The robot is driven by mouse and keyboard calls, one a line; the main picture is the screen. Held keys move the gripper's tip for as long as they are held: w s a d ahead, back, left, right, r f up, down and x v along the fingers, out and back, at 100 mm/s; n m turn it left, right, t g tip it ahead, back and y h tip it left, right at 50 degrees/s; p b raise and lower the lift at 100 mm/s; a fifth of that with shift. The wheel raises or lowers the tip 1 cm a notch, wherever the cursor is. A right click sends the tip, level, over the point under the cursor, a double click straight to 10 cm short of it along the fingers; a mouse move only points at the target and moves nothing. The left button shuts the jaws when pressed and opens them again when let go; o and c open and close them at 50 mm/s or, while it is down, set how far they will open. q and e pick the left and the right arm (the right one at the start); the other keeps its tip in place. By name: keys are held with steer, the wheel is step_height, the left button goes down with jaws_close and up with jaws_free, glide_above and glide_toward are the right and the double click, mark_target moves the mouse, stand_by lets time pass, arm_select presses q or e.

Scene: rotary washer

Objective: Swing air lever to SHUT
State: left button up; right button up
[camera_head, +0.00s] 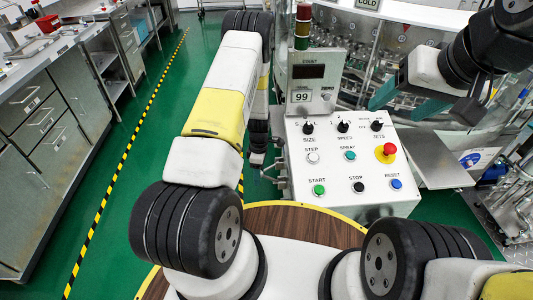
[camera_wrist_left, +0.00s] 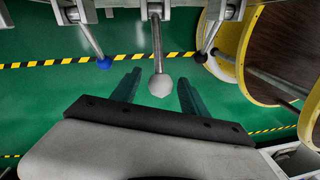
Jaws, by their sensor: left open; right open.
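In the left wrist view, three levers hang from a metal fitting at the top. The middle lever has a pale grey-white ball knob (camera_wrist_left: 160,87), another a blue knob (camera_wrist_left: 104,62), and the third a black knob (camera_wrist_left: 202,57). No label shows which is the air lever. My left gripper (camera_wrist_left: 159,79) is open, its two teal fingers on either side of the pale knob with gaps showing; I see no clear contact. In the head view my left arm hides most of this area. My right gripper (camera_head: 395,112) is open and empty above the control panel's right side.
The white control panel (camera_head: 328,178) has buttons, dials and a red emergency stop (camera_head: 386,152). A signal tower (camera_head: 302,28) stands behind it. A wooden round platform with yellow rim (camera_head: 300,225) lies in front. Steel benches (camera_head: 45,110) line the left; the green floor between is clear.

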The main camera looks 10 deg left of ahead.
arm_select(q)
steer(key=shift+f, duration=0.3)
jaws_close()
stand_by(1.3)
